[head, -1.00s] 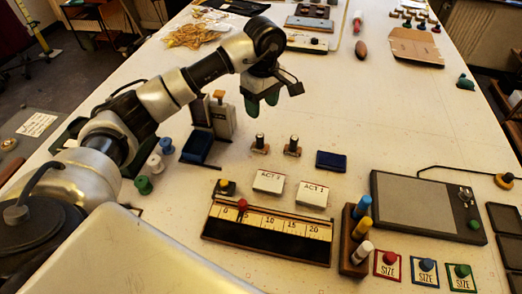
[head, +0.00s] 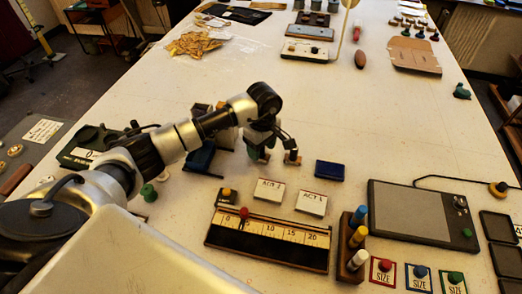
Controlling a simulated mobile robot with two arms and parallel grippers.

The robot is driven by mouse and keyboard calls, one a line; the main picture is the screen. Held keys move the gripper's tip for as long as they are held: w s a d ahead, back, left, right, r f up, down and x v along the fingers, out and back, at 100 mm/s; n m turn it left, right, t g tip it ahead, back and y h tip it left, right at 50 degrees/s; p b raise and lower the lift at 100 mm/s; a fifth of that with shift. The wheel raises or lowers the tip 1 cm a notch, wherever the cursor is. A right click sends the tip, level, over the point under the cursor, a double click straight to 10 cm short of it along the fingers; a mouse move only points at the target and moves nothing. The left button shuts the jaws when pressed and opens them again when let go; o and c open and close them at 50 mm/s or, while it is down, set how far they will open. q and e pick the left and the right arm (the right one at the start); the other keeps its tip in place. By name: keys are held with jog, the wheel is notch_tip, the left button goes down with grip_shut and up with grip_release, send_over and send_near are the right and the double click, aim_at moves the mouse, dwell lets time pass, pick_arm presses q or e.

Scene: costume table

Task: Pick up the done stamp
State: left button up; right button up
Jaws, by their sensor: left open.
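Two small stamps with dark handles and wooden bases stand behind the ACT cards; I cannot read which one is the done stamp. The right stamp (head: 292,160) is partly visible, its upper part overlapped by my gripper. The left stamp is mostly hidden behind my left gripper (head: 261,152). That gripper points down with its green fingertips low at the left stamp's place. It is open, and I cannot tell whether the fingers touch or straddle the stamp. My right gripper is not in view.
A blue ink pad (head: 330,171) lies right of the stamps. Two white cards, ACT 2 (head: 269,190) and ACT 1 (head: 312,202), lie in front. A blue holder (head: 200,158) stands left of the gripper. A ruler board (head: 268,238) and a grey tablet (head: 420,213) lie nearer.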

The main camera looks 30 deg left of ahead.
pick_arm(q)
jog(key=c, duration=1)
notch_tip(320, 180, up, 4)
jog(key=shift+w+f+b, duration=0.1)
jog(key=shift+b, duration=1.05)
jog(key=shift+w+d+r+b, duration=0.65)
jog(key=shift+w+d+r, duration=0.4)
jog(key=shift+d, duration=0.65)
jog(key=shift+w+d+r+b, duration=0.6)
jog(key=shift+w+d+r, duration=0.2)
jog(key=shift+d+r, duration=0.75)
jog(key=shift+w+d+r+b, duration=0.65)
jog(key=shift+w+d+r, duration=0.3)
jog(key=shift+d, duration=0.95)
